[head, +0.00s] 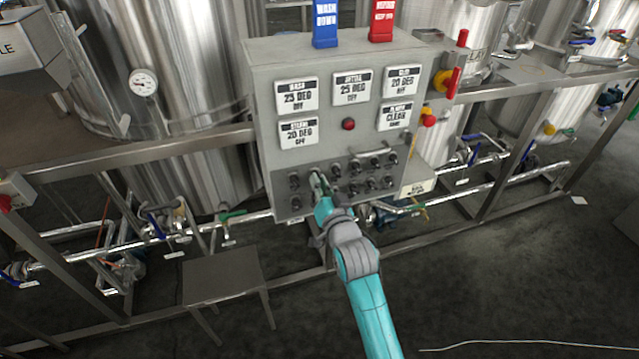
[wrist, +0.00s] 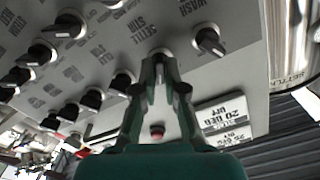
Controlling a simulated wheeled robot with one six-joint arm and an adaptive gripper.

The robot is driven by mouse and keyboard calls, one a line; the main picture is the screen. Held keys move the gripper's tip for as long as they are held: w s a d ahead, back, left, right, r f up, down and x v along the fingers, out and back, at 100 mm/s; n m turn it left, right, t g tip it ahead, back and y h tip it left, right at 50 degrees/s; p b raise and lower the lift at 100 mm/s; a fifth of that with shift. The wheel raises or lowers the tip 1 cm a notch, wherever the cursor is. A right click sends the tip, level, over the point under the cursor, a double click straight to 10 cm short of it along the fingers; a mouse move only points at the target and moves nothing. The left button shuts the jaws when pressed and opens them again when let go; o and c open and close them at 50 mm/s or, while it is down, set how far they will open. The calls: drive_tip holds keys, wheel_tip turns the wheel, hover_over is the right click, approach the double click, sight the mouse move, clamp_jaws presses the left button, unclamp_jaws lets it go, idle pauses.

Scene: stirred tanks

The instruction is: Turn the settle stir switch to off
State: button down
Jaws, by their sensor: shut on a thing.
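The grey control panel (head: 262,120) carries several black rotary switches in its lower part. My gripper (head: 318,182) reaches up to the left part of the upper switch row. In the wrist view, my gripper (wrist: 160,62) is shut on a switch knob (wrist: 160,51) beside a label that reads like "SETTL STIR", so I take it as the settle stir switch. The fingers hide most of the knob, and I cannot tell which way it points. A display card (head: 352,87), which seems to be headed "SETTLE", reads "25 DEG OFF".
A neighbouring knob (wrist: 209,41) near a "WASH" label is close on one side, and another knob (wrist: 122,82) on the other. A red button or lamp (head: 348,124) is above the switches.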

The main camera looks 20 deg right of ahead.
drive_tip(key=n, duration=1.1)
idle(0.3)
drive_tip(key=shift+n, duration=0.4)
drive_tip(key=c, duration=1.2)
unclamp_jaws()
drive_tip(key=shift+c, duration=0.2)
drive_tip(key=shift+s, duration=0.1)
drive_tip(key=s, duration=1.2)
